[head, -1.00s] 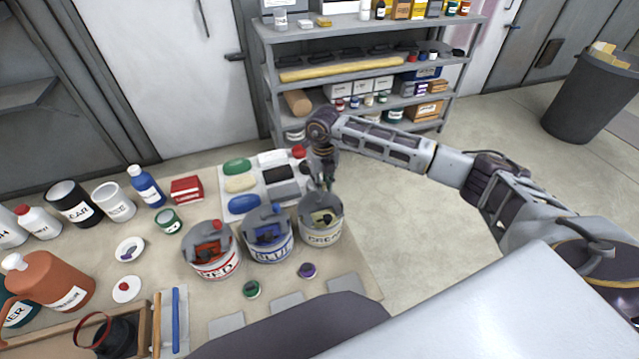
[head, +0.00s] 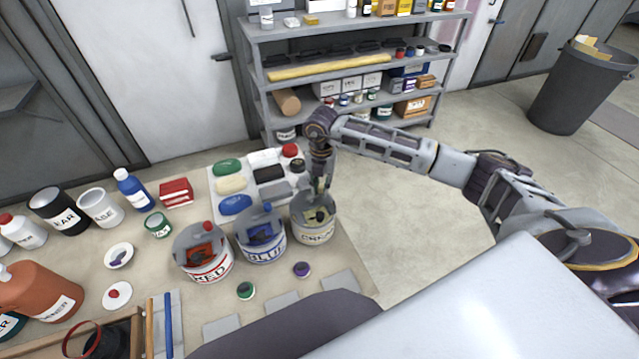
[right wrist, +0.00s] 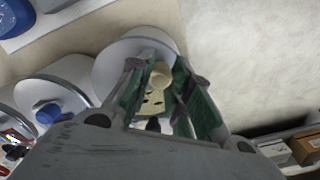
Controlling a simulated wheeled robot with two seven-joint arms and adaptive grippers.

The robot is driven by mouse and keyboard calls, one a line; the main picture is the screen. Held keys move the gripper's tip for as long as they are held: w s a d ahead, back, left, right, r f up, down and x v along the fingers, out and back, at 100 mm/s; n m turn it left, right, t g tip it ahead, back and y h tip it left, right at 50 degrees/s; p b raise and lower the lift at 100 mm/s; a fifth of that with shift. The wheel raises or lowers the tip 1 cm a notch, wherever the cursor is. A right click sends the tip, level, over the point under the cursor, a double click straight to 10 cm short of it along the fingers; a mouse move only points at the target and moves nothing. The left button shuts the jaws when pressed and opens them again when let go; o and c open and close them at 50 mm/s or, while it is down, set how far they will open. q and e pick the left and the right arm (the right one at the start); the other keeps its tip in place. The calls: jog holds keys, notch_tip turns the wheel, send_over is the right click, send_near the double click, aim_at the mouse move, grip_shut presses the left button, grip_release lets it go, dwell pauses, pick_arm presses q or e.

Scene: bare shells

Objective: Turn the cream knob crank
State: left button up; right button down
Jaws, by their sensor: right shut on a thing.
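The cream can (head: 314,230) stands at the right end of a row of three cans on the table, its label partly readable. In the right wrist view its grey lid (right wrist: 112,62) carries a cream knob (right wrist: 161,75) on the crank. My right gripper (right wrist: 165,92) reaches down over this can, its green-padded fingers on either side of the cream knob and shut on it. In the head view the right gripper (head: 320,190) hides the knob. My left gripper is not in view.
The blue can (head: 262,243) and red can (head: 206,264) stand close to the left of the cream can. Coloured blocks lie on a pale board (head: 262,201) behind them. A small purple-topped pot (head: 302,270) sits in front. Floor is clear right of the table.

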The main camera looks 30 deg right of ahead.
aim_at(322, 186)
jog(key=shift+s+m, duration=0.1)
jog(key=shift+m, duration=0.3)
jog(key=c, duration=1.3)
grip_release()
jog(key=shift+r, duration=0.1)
jog(key=shift+r, duration=5.95)
